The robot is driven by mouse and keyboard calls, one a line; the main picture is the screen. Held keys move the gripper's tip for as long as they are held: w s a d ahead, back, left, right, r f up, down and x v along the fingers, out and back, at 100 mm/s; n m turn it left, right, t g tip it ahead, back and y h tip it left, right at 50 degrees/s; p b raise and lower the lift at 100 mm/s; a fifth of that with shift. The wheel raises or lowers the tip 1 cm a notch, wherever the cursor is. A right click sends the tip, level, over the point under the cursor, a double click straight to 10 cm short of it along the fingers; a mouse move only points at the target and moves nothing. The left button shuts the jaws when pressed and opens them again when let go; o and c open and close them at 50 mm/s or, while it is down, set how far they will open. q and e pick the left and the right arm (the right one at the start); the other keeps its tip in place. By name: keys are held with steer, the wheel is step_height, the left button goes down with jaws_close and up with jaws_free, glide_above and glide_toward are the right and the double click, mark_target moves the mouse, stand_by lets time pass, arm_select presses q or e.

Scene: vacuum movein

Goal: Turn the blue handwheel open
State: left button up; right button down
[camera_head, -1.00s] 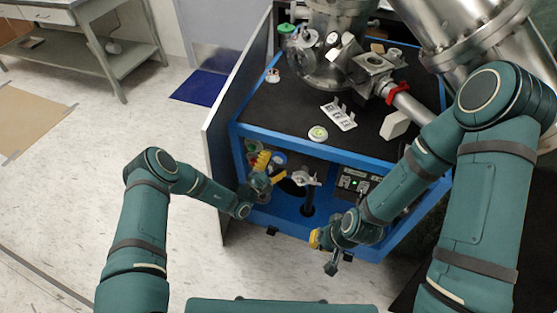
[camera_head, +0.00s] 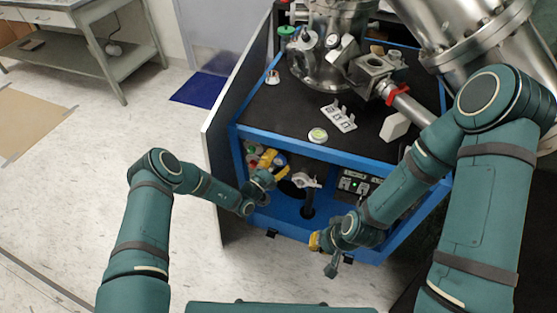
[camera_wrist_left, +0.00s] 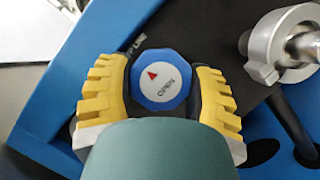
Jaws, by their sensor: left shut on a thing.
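The blue handwheel (camera_wrist_left: 158,82) has a white centre with a red arrow and the word OPEN. It faces the left wrist view and also shows in the head view (camera_head: 280,160), at the left of the blue-framed cart's front. My left gripper (camera_head: 271,160) has its yellow ridged fingers on either side of the wheel and is shut on it. Part of the wheel's rim is hidden by my gripper. My right gripper (camera_head: 331,262) hangs in front of the cart, away from the handwheel; its jaw opening is unclear.
The blue-framed cart (camera_head: 350,155) carries steel vacuum parts on its black top. A clamp fitting (camera_head: 306,181) and a black control box (camera_head: 356,184) sit right of the handwheel. A side panel (camera_head: 222,130) stands close on the left.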

arm_select(q)
steer(key=shift+n, duration=0.3)
steer(key=shift+f+n+t+y, duration=0.1)
steer(key=shift+n+t+y, duration=0.4)
steer(key=shift+n, duration=0.85)
steer(key=shift+n+t+y, duration=0.3)
steer(key=shift+n+t, duration=0.35)
steer(key=shift+n, duration=0.75)
steer(key=shift+f+n+t+y, duration=0.1)
steer(key=shift+n+t+y, duration=0.4)
steer(key=shift+n, duration=0.85)
steer(key=o, duration=0.9)
steer(key=shift+r, duration=0.1)
steer(key=shift+s, duration=0.1)
steer(key=v, duration=1.2)
